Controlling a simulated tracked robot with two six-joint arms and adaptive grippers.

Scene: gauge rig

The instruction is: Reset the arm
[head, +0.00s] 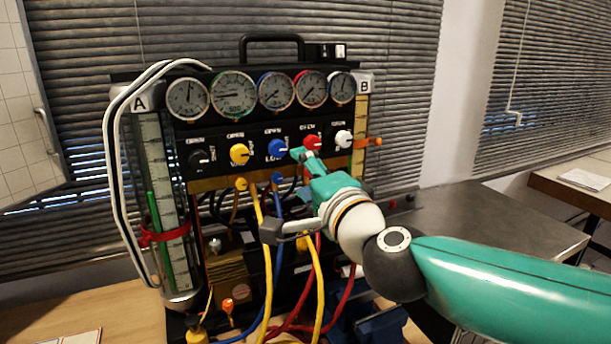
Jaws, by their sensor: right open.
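My right arm (480,278) comes in from the right, green with a white and dark wrist. My right gripper (302,155) is open at the front of the gauge rig, its tips close to the red knob (312,142). I cannot tell whether they touch it. The rig panel (222,150) carries a black knob (200,159), a yellow knob (239,153), a blue knob (277,148) and a white knob (344,139). Several round gauges (233,93) sit above them. My left gripper is not in view.
A clear column (160,205) marked A stands left, with a green level and red clamp (165,236). Column B (361,130) stands right. Yellow, blue and red hoses (261,260) hang below the panel. A grey metal table (495,215) at right has free room.

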